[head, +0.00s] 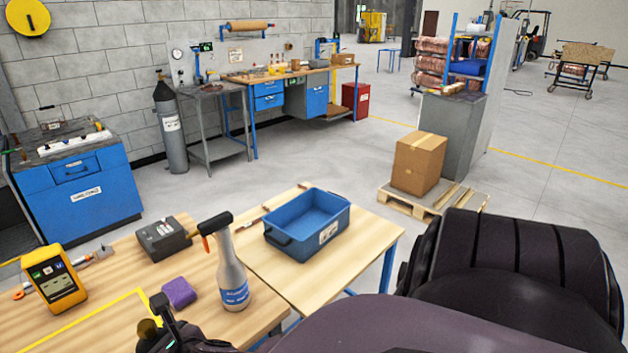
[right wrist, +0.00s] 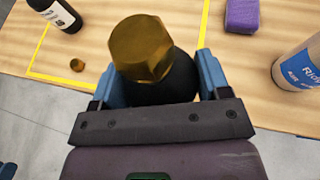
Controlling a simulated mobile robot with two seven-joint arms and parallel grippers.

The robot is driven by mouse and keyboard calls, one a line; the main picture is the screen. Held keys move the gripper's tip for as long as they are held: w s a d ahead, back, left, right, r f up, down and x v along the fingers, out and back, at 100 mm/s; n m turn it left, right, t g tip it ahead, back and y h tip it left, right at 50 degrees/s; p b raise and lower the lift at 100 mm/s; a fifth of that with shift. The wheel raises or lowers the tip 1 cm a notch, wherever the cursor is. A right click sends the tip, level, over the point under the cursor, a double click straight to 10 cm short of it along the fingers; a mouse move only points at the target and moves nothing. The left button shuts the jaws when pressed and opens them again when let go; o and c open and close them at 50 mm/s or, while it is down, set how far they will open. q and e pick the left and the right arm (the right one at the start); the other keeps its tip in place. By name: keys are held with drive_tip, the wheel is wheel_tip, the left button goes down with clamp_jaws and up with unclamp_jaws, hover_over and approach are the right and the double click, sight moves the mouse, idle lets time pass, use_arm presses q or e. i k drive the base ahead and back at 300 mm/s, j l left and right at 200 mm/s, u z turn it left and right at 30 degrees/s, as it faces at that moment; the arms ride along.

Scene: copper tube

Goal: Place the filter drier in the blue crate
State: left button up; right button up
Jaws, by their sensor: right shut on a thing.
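The filter drier is a dark cylinder with a brass hex end (right wrist: 142,48). My right gripper (right wrist: 157,82) is shut around its dark body, with a blue finger on each side. In the head view only a little of the drier's brass end (head: 149,330) shows beside the right gripper (head: 168,325), low over the front table; the rest is hidden. The blue crate (head: 290,248) stands on the wooden side table to the right, and its visible inside looks empty. The drier is apart from the crate. My left gripper is not in view.
A spray bottle (head: 232,275) stands between the gripper and crate. A purple sponge (head: 179,292), grey case (head: 163,238) and yellow meter (head: 55,280) are nearby. A dark bottle (right wrist: 57,14) and small brass cap (right wrist: 77,65) show in the wrist view.

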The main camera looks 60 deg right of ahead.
sight(290, 230)
drive_tip(key=k+l, duration=0.1)
drive_tip(key=l, duration=0.25)
drive_tip(key=k+l+u, duration=0.1)
drive_tip(key=l, duration=0.25)
drive_tip(key=k+l+u, duration=0.1)
drive_tip(key=l, duration=0.2)
drive_tip(key=k+l, duration=0.2)
drive_tip(key=l, duration=0.15)
drive_tip(key=k+l+u, duration=0.1)
drive_tip(key=l, duration=0.35)
drive_tip(key=k+l+u, duration=0.1)
drive_tip(key=l, duration=0.35)
drive_tip(key=k+l+u, duration=0.1)
drive_tip(key=l, duration=0.35)
drive_tip(key=l+u, duration=0.2)
drive_tip(key=l, duration=1.15)
